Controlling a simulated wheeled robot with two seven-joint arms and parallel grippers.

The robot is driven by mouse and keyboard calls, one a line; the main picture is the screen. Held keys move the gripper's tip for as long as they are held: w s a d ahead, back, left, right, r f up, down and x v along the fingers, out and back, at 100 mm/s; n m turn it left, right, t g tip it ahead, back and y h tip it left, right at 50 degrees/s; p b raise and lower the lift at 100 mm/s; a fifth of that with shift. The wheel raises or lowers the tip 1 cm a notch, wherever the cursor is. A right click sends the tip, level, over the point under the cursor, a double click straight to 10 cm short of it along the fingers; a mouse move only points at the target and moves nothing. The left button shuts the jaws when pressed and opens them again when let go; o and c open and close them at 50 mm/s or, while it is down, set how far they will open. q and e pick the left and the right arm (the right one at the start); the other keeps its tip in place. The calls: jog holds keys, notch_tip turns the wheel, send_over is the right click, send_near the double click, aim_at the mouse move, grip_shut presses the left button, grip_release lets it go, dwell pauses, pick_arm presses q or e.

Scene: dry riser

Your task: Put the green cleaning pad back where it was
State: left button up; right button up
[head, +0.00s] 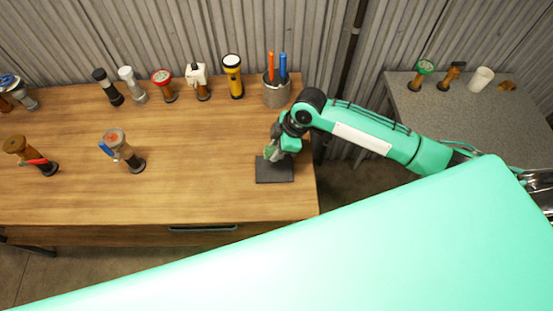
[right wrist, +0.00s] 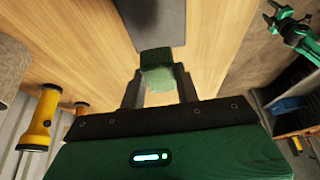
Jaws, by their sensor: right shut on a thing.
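The green cleaning pad (right wrist: 155,60) is between the two fingers of my right gripper (right wrist: 157,88), which is shut on it. In the head view my right gripper (head: 272,153) points down at the right end of the wooden table, over a dark grey square mat (head: 273,174). A little of the pad's green shows there, but the gripper mostly hides it. The dark mat also shows in the right wrist view (right wrist: 158,20), just beyond the pad. I cannot tell whether the pad touches the mat. My left gripper is not in view.
A grey cup (head: 276,95) with orange and blue pens stands behind the gripper. A yellow flashlight (head: 233,77) and several valves and flashlights line the back of the wooden table (head: 200,195). A valve with a blue handle (head: 124,150) stands nearer. The table's middle front is clear. A grey side table (head: 430,110) is at right.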

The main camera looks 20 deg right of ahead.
aim_at(272, 168)
notch_tip(272, 168, down, 7)
jog(key=shift+p, duration=0.55)
jog(key=shift+f, duration=0.55)
jog(key=o, duration=0.9)
jog(key=shift+f, duration=0.1)
jog(key=shift+o, duration=0.2)
jog(key=b+v, duration=0.2)
jog(key=v, duration=1)
